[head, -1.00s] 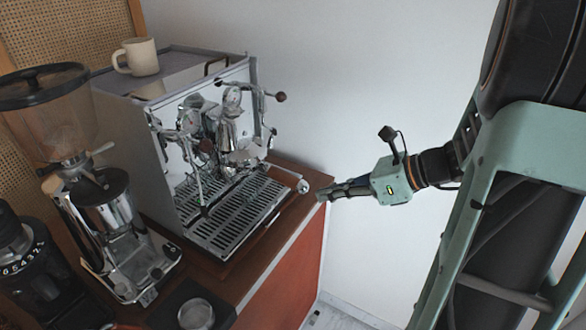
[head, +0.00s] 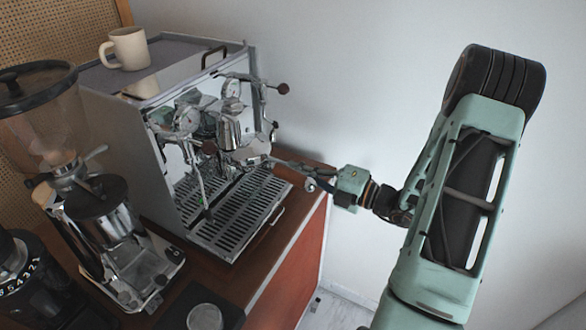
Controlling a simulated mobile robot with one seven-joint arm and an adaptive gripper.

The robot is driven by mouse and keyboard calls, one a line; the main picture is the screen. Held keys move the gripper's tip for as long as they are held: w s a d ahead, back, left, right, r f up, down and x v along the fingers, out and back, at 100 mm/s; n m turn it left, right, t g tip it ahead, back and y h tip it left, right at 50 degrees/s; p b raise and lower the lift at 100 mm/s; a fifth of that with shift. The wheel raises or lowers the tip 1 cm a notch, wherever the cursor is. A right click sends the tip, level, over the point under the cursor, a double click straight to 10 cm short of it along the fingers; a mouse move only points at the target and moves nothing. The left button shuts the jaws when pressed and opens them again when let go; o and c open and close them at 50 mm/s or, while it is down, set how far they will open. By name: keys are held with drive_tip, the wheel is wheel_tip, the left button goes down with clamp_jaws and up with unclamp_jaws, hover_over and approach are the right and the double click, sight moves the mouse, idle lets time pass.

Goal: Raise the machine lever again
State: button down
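The chrome espresso machine (head: 122,145) stands on the wooden cart top. Its shiny group head (head: 229,132) sits at the middle of the front, with metal parts crowded around it. I cannot single out the machine lever or its position among them. A dark round knob (head: 283,88) sticks out at the upper right of the front. My gripper (head: 279,164) reaches in from the right, its fingers pointing left toward the group head, above the drip tray's right end. The fingertips overlap chrome parts in this view; contact and finger opening are unclear.
The slatted drip tray (head: 236,211) lies below the group. A beige mug (head: 125,48) stands on top of the machine. A coffee grinder (head: 98,215) stands at the left. A small round metal container (head: 204,317) is at the front. The white wall is behind.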

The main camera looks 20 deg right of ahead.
drive_tip(key=b+x, duration=0.1)
drive_tip(key=x, duration=0.2)
drive_tip(key=b+x, duration=0.1)
drive_tip(key=x, duration=0.2)
drive_tip(key=shift+a+f, duration=0.15)
drive_tip(key=shift+f, duration=0.1)
drive_tip(key=shift+w+a+r, duration=0.15)
drive_tip(key=shift+w, duration=0.1)
drive_tip(key=shift+r+p, duration=0.15)
drive_tip(key=shift+p, duration=0.15)
drive_tip(key=shift+w+a, duration=0.1)
drive_tip(key=shift+a, duration=0.05)
wheel_tip(320, 180, up, 10)
drive_tip(key=p, duration=0.9)
drive_tip(key=s+d+f, duration=0.2)
drive_tip(key=s+d, duration=0.3)
drive_tip(key=s, duration=0.3)
drive_tip(key=shift+d+f+p, duration=0.2)
drive_tip(key=shift+d+p, duration=0.1)
drive_tip(key=shift+d, duration=0.1)
